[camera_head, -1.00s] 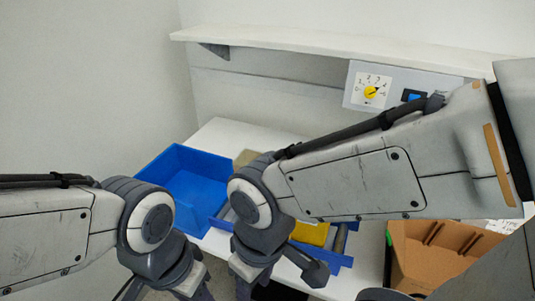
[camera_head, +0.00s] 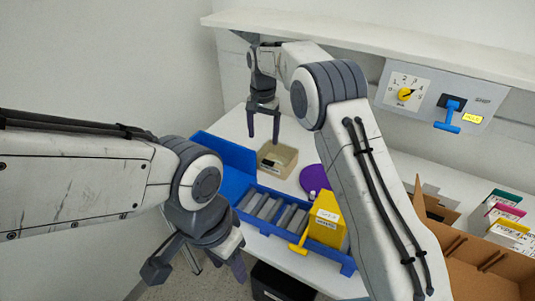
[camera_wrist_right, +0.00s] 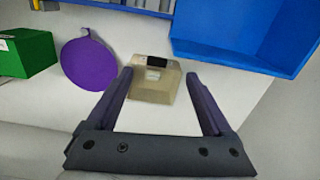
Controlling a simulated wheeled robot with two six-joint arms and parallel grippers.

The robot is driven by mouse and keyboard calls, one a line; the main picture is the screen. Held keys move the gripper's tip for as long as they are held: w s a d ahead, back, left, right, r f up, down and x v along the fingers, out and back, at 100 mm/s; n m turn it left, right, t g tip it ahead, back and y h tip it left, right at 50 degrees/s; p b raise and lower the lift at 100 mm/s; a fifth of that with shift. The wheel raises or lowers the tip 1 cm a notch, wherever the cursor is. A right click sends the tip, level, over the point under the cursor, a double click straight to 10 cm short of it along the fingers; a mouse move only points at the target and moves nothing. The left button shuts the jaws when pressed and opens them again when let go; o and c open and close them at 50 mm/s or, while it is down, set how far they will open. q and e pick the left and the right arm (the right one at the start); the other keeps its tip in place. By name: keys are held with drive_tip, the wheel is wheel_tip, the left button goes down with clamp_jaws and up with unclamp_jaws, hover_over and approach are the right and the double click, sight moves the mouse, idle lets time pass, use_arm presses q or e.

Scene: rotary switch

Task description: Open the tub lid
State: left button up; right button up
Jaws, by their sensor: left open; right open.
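A beige, partly see-through tub (camera_head: 287,149) stands on the white table beside a blue bin. It also shows in the right wrist view (camera_wrist_right: 150,92), with a small black and white patch on top. I cannot tell clearly where its lid ends. My right gripper (camera_head: 264,138) is open and empty, pointing down above the tub's left side in the head view. In the right wrist view the tub appears beyond and between the fingertips (camera_wrist_right: 157,74), apart from them. My left gripper (camera_head: 214,262) is open and empty at the front, well away from the tub.
A blue bin (camera_head: 226,150) and a divided blue tray (camera_head: 260,226) with grey pieces and a yellow box (camera_head: 326,220) lie nearby. A purple disc (camera_head: 312,178) lies right of the tub. A cardboard box (camera_head: 470,255) and a switch panel (camera_head: 436,98) are at the right.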

sight(268, 162)
drive_tip(key=shift+m, duration=0.5)
drive_tip(key=f, duration=0.4)
drive_tip(key=w+d+f+p, duration=0.1)
drive_tip(key=f, duration=0.3)
drive_tip(key=w+f, duration=0.1)
drive_tip(key=f, duration=0.3)
drive_tip(key=shift+d+p, duration=0.3)
drive_tip(key=shift+p, duration=0.05)
drive_tip(key=shift+r, duration=0.1)
clamp_jaws()
